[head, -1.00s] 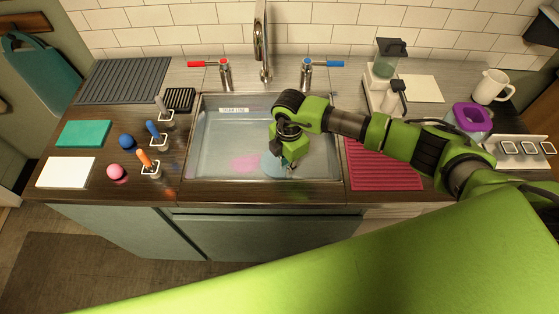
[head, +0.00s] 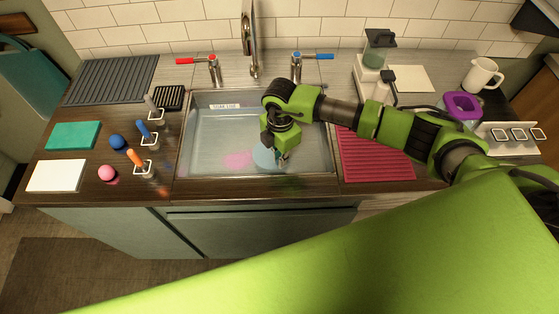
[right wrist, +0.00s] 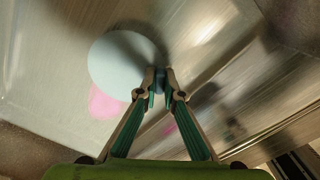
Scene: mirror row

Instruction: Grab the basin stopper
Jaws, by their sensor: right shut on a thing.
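The basin stopper (head: 265,157) seems to be the pale blue disc low in the sink basin; it also shows in the right wrist view (right wrist: 118,60). My right gripper (head: 283,156) points down into the basin at the disc's right side. In the right wrist view its fingertips (right wrist: 160,84) are closed on a small blue-grey piece at the disc's edge, which looks like part of the stopper. Whether the disc is lifted off the basin floor I cannot tell. My left gripper is not in view.
The sink basin (head: 199,150) has a pink patch (head: 238,159) beside the disc. A tall faucet (head: 250,40) with red (head: 195,60) and blue (head: 318,56) handles stands behind. A red ribbed mat (head: 375,160) lies to the right, beneath my right arm.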

